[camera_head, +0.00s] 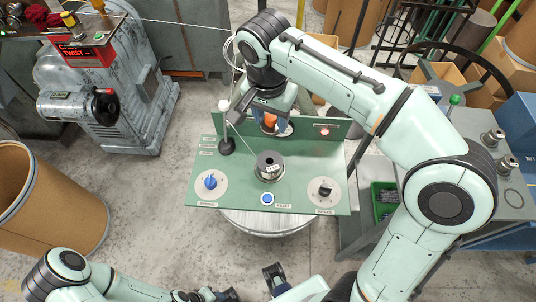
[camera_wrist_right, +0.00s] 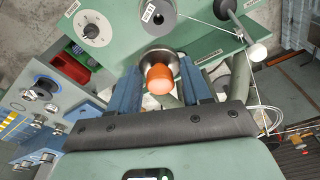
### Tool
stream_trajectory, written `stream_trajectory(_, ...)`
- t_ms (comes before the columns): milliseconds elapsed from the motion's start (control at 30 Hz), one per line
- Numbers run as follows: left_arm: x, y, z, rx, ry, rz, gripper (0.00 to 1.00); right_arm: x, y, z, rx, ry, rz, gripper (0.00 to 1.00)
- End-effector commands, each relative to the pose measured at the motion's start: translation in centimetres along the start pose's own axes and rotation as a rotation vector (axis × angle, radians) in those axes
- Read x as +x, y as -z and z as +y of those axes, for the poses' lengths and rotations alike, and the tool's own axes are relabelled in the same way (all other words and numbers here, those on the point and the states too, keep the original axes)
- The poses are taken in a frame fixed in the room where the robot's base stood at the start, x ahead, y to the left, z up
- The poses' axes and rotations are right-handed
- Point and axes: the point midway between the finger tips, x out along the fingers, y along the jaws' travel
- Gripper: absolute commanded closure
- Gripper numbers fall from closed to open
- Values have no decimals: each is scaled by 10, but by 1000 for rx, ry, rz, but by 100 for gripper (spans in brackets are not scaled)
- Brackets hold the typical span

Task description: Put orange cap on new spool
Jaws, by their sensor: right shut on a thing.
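The orange cap (camera_head: 270,119) is at the back of the green panel (camera_head: 235,180). In the right wrist view the cap (camera_wrist_right: 159,80) sits between my right gripper's two blue fingers, in front of a round silver disc (camera_wrist_right: 157,56). My right gripper (camera_head: 272,122) is shut on the cap; its arm partly hides this spot in the head view.
A dark post (camera_head: 226,144) with a thin wire stands left of the spool. A blue knob (camera_head: 209,181), a black knob (camera_head: 323,188) and a blue button (camera_head: 267,198) are on the panel. A grey table (camera_head: 485,205) with metal spools is at the right.

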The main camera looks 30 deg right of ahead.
Motion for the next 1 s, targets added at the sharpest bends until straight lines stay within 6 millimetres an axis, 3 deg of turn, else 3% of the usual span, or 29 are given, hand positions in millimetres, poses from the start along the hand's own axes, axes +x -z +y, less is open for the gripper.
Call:
stream_trajectory(100,11,-2,-4,-2,1,-4,57,36,-5,1,-1,-3,-2,88)
stream_trajectory(300,19,-2,-8,-3,3,-7,57,79,-10,1,-1,-1,-2,88)
stream_trajectory(800,28,-3,-11,-4,4,-10,57,134,-16,0,0,1,0,88)
stream_trajectory(1000,27,-3,-11,-4,4,-9,57,136,-16,0,0,3,1,88)
